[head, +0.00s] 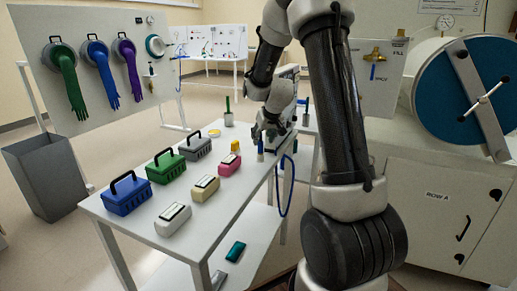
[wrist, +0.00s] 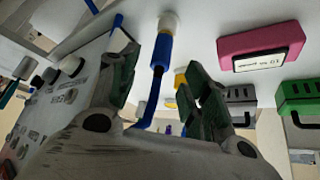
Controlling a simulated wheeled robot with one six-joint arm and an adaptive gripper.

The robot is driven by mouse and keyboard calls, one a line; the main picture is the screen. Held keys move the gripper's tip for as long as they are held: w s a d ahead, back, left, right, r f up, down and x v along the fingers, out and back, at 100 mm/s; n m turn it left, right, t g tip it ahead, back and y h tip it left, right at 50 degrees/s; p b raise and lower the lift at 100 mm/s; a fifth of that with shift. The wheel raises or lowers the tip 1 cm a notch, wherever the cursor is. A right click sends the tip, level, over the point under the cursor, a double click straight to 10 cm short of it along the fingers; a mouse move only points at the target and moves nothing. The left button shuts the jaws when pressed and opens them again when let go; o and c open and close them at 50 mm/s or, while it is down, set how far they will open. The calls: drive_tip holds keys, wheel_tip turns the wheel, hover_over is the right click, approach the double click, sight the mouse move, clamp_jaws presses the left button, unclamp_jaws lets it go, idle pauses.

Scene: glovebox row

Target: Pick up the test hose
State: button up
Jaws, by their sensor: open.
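The test hose (head: 286,190) is a blue hose hanging in a loop off the right edge of the white table. Its blue end piece (head: 260,146) shows at the table edge just below my gripper (head: 270,132). In the wrist view, the hose's blue sleeve (wrist: 161,52) has a pale cap and lies in the gap between the two dark fingers of my gripper (wrist: 162,88). The fingers are open and apart, with visible space on both sides of the sleeve. I cannot tell how deep the sleeve sits between them. My arm hides part of the hose area in the head view.
The white table (head: 150,225) bears a pink box (head: 229,165), a yellow item (head: 235,147), and blue (head: 127,196), green (head: 166,168) and grey (head: 195,147) cases. A cup (head: 228,119) stands at the back. The glovebox cabinet (head: 440,205) is at right.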

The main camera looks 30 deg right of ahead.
sight(261, 140)
drive_tip(key=x, duration=0.5)
drive_tip(key=shift+s, duration=0.1)
drive_tip(key=shift+c, duration=0.2)
clamp_jaws()
drive_tip(key=shift+r, duration=0.2)
